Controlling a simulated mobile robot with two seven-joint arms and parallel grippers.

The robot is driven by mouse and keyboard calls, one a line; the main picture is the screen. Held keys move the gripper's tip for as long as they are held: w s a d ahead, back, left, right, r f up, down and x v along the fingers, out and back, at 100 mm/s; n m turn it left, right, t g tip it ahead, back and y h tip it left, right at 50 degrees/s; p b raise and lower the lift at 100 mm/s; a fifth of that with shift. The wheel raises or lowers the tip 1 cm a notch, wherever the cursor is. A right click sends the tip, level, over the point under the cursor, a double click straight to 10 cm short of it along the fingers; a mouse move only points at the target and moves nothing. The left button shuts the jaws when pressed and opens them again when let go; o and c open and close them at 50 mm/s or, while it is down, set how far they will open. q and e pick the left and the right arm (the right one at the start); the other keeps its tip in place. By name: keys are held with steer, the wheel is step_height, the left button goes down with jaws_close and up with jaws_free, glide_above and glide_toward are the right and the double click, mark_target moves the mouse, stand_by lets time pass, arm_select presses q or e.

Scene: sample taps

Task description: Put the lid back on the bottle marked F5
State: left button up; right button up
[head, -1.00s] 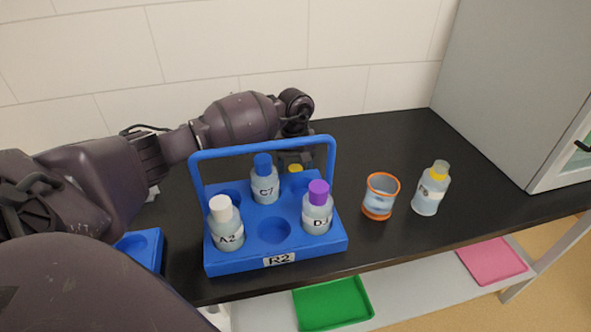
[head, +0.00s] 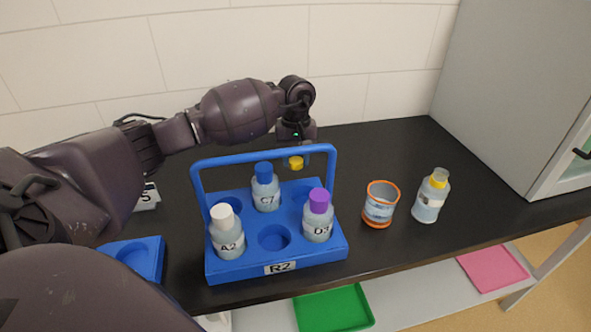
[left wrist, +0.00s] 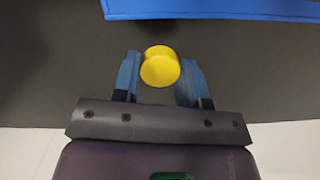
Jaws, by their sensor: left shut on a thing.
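My left gripper (head: 296,153) is shut on a yellow lid (head: 296,163) and holds it behind the blue rack, seen past the rack's handle. In the left wrist view the lid (left wrist: 160,67) sits between the two blue fingertips (left wrist: 160,72). A bottle with a yellow neck band and a clear open-looking top (head: 430,197) stands upright on the black bench, right of the cup. Its label is turned and I cannot read it. My right gripper is not in view.
The blue rack (head: 225,270) marked R2 holds bottles A2 (head: 227,237), C7 (head: 265,193) and D3 (head: 318,224). An orange-rimmed cup (head: 380,207) stands between rack and bottle. A grey cabinet (head: 515,90) bounds the right. The bench behind the cup is clear.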

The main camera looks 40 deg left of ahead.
mark_target(296, 160)
arm_select(q)
step_height(296, 160, up, 15)
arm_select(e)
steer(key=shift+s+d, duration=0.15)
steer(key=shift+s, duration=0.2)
arm_select(q)
steer(key=shift+f, duration=0.1)
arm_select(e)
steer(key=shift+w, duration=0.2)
